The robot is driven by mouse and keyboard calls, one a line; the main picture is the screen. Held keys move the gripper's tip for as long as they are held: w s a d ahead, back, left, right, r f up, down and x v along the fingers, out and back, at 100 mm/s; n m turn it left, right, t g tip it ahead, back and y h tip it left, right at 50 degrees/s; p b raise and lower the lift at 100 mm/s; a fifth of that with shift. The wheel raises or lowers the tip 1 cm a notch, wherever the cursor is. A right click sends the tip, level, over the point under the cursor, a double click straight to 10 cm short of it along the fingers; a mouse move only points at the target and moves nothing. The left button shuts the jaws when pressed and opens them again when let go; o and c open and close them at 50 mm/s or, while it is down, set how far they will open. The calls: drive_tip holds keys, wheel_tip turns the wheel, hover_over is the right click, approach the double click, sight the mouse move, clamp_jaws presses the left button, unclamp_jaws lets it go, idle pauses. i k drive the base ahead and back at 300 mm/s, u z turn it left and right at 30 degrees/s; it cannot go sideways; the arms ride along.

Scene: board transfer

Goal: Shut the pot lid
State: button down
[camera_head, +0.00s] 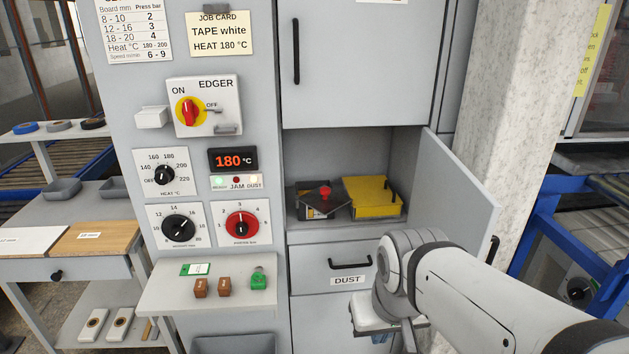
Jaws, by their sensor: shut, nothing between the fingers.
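In the open compartment of the grey cabinet, a yellow lid-like cover (370,198) with a dark handle is on the right. To its left is a small dark box (318,205) with a grey plate and a red knob (325,191) on top. I cannot tell for sure which of these is the pot lid or how far it stands open. My gripper (385,328) is low in front of the cabinet, below and apart from both. It is shut and empty; its fingertips are mostly hidden.
The compartment door (462,190) stands open to the right, close beside my arm. A DUST drawer (335,262) is shut below the compartment. A small shelf (165,290) at left holds brown and green blocks. A concrete pillar (520,110) stands at right.

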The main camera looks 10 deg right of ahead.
sight(325, 199)
drive_tip(key=u, duration=0.05)
drive_tip(key=i, duration=1)
drive_tip(key=z, duration=0.05)
